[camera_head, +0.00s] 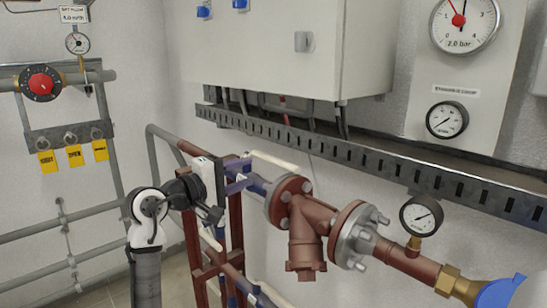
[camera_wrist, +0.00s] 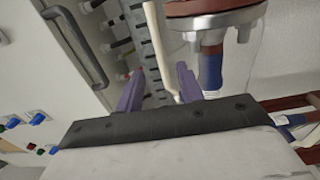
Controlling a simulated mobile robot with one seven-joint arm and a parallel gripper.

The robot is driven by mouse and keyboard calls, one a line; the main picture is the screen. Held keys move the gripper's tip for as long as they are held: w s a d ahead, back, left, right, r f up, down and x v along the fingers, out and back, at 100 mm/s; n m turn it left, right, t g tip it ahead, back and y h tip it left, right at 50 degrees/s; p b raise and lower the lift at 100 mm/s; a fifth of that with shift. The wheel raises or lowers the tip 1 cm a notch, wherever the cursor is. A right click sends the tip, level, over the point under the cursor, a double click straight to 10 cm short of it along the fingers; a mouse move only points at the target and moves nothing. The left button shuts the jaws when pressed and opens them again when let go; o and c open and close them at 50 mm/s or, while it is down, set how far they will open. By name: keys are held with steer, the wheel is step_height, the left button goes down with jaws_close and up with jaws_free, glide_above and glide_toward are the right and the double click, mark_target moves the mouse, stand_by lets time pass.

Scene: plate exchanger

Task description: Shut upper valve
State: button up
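The upper valve's cream lever (camera_head: 273,161) runs alongside the pipe, beside a blue section (camera_head: 257,185) left of the brown flanged fitting. My gripper (camera_head: 246,174) is at the left end of this section, its purple fingers pointing toward it. In the wrist view, my gripper (camera_wrist: 159,70) is open, with a clear gap between the fingers. The cream lever (camera_wrist: 154,45) reaches down into the picture area between them, its bent end close to the right finger. I cannot tell whether it touches. The blue section (camera_wrist: 210,68) shows beyond the right finger.
The brown flanged fitting (camera_head: 310,222) is right of my gripper. A slotted metal tray (camera_head: 371,150) runs above, below a white cabinet (camera_head: 275,45). A red-and-black dial (camera_head: 40,83) is at far left.

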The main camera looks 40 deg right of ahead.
mark_target(282, 160)
steer(key=d+p, duration=0.1)
steer(key=d, duration=0.7)
steer(key=w+d+p, duration=0.1)
steer(key=d, duration=0.3)
steer(key=shift+d+p, duration=0.2)
steer(key=shift+p, duration=0.15)
jaws_close()
